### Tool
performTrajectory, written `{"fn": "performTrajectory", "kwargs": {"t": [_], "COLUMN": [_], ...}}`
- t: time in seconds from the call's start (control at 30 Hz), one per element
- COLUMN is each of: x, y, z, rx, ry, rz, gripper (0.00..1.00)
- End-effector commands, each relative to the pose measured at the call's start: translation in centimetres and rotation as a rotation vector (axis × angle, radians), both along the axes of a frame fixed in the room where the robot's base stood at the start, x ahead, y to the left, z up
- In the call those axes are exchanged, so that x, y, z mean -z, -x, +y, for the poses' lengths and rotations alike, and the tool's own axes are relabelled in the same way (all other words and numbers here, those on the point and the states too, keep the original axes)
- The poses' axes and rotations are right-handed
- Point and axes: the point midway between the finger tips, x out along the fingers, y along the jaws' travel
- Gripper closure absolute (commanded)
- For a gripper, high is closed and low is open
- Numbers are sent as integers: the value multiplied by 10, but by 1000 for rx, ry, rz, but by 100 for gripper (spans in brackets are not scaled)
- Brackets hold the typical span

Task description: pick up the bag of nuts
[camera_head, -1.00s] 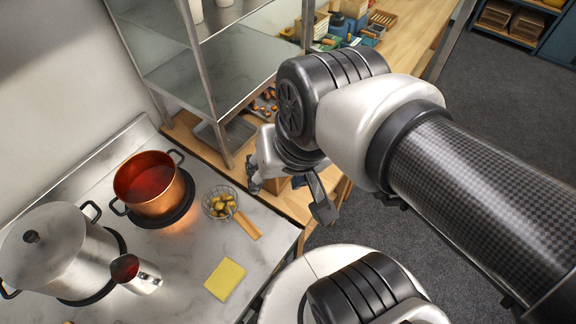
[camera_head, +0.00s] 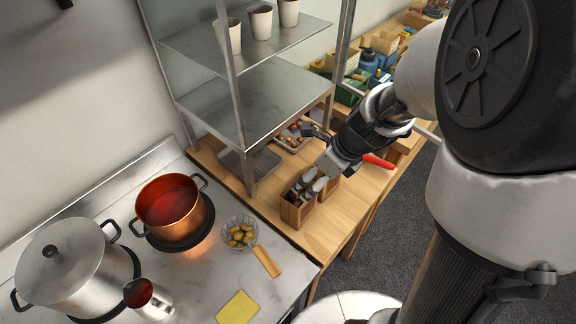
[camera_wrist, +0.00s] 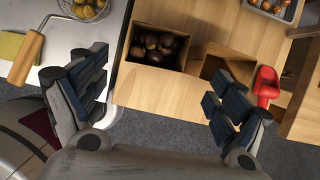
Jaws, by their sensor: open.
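An open brown paper bag (camera_wrist: 140,58) holds several dark, glossy chestnuts. It stands upright on the wooden counter near the top middle of the wrist view. A second brown bag (camera_wrist: 206,69) stands just right of it and looks empty. In the head view the bags (camera_head: 297,214) are partly covered by my gripper. My gripper (camera_wrist: 156,78) is open and empty. Neither finger visibly touches the chestnut bag.
A red-handled tool (camera_wrist: 266,86) lies right of the bags. A tray of nuts (camera_head: 283,140) is behind them. A wire basket of nuts (camera_head: 240,234) with a wooden handle and a copper pot (camera_head: 172,208) are on the stove side. A metal shelf (camera_head: 240,97) rises at the back.

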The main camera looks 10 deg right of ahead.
Motion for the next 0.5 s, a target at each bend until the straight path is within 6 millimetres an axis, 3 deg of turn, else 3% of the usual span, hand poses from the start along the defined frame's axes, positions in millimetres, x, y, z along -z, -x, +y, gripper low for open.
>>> {"fn": "performTrajectory", "kwargs": {"t": [0.03, 0.2, 0.5], "x": [16, 44, 59], "y": [-3, -12, -19], "z": [4, 11, 16], "rx": [-2, -4, -4], "ry": [-1, 0, 1], "rz": [3, 1, -1], "gripper": [10, 10, 10]}}
